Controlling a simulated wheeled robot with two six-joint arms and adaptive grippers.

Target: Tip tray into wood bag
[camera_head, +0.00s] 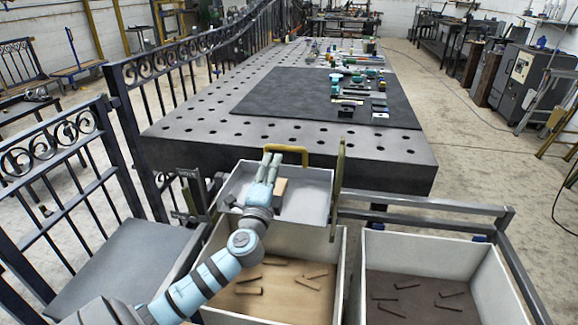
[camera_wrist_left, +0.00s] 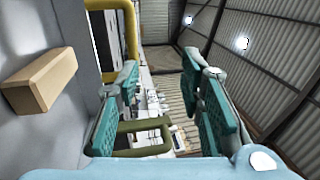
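A pale grey tray (camera_head: 308,203) stands over the back of the left white bin, in front of the steel table. It has a yellow handle (camera_head: 287,149) on its far side and an olive-green handle (camera_head: 339,180) on its right. A tan wooden block (camera_head: 281,187) lies in the tray; it also shows in the left wrist view (camera_wrist_left: 42,80). My left gripper (camera_head: 271,160) is over the tray, near the yellow handle. Its fingers (camera_wrist_left: 165,100) are apart with nothing clearly held. No bag shape shows; the left bin (camera_head: 340,265) has a wood-coloured floor with several brown sticks. My right gripper is out of view.
A second white bin (camera_head: 425,250) with a dark floor and several sticks stands at the right. The perforated steel table (camera_head: 200,128) is behind, with a black mat (camera_head: 275,98) and small parts. Black iron railings (camera_head: 75,150) stand at the left.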

